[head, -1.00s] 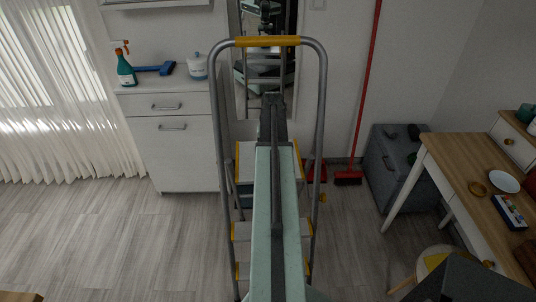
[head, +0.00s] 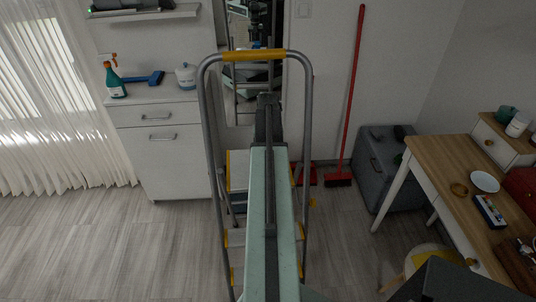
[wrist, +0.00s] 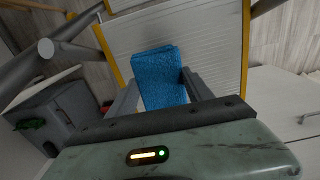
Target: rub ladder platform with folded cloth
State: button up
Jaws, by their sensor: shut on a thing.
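The stepladder (head: 254,55) has a grey tubular frame and a yellow grip at the top. Its pale ribbed platform (wrist: 205,32) with yellow edges fills the upper middle of the wrist view. In the head view the platform (head: 239,168) is partly hidden behind my arm. The folded blue cloth (wrist: 160,70) is between the fingers of my gripper (wrist: 160,82), which is shut on it. The cloth appears against or just above the platform surface; I cannot tell whether it touches. In the head view the cloth is hidden.
A white cabinet (head: 160,155) with a spray bottle (head: 114,80) stands left of the ladder. A red broom (head: 349,110) leans on the wall, beside a grey cabinet (head: 376,165). A wooden table (head: 450,165) and a stool (head: 405,265) are at right. Floor is clear at left.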

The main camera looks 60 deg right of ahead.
jog(key=shift+r+p, duration=0.3)
jog(key=shift+r, duration=0.5)
notch_tip(320, 180, up, 3)
jog(key=p, duration=0.3)
jog(key=shift+r, duration=0.1)
